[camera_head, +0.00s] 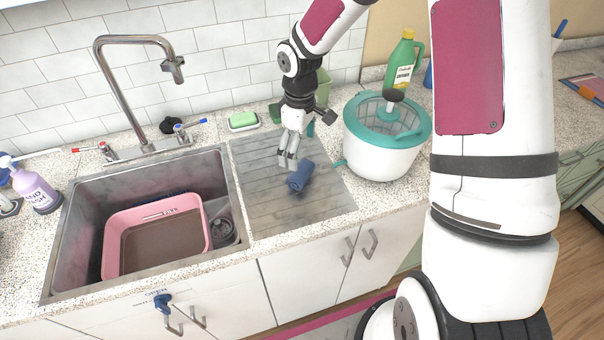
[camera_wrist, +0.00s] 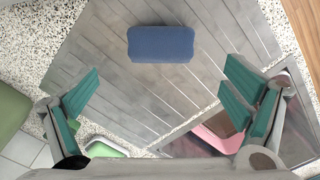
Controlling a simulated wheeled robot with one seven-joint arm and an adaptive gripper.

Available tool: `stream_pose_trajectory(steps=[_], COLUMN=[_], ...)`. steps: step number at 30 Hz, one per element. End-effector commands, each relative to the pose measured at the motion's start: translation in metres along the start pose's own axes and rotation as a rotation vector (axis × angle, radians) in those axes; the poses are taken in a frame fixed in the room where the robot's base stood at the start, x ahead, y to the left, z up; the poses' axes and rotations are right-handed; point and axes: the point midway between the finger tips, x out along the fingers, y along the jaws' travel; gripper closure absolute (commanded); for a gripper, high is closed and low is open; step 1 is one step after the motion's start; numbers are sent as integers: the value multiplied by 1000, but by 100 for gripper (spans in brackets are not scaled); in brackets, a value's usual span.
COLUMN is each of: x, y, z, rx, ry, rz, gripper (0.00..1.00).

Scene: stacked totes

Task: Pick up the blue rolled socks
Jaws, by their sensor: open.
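The blue rolled socks (camera_head: 300,177) lie on the grey ribbed drainboard (camera_head: 328,205), right of the sink. In the wrist view the socks (camera_wrist: 160,44) show as a rounded blue bundle at the upper middle, ahead of the fingers and touched by neither. My gripper (camera_head: 288,162) points down just above and to the left of the socks in the head view. In the wrist view my gripper (camera_wrist: 160,98) is open, its teal finger pads wide apart with nothing between them.
The sink (camera_head: 75,235) with a pink tub (camera_head: 112,240) lies to the left. Behind are a green sponge on a dish (camera_head: 243,120) and a green bottle (camera_head: 402,62). The drainboard around the socks is clear.

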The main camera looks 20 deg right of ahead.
Motion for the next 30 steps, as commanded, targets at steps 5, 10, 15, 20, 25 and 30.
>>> stream_pose_trajectory(steps=[5,10,15,20,25,30], x=[28,38,53,74,88,90], y=[-1,-1,-2,-3,-1,-1], z=[0,0,2,1,0,0], rx=[0,0,1,0,1,1], ry=[-1,0,-2,-1,0,1], rz=[-2,0,-3,-2,0,1], gripper=[6,6,6,6,6,6])
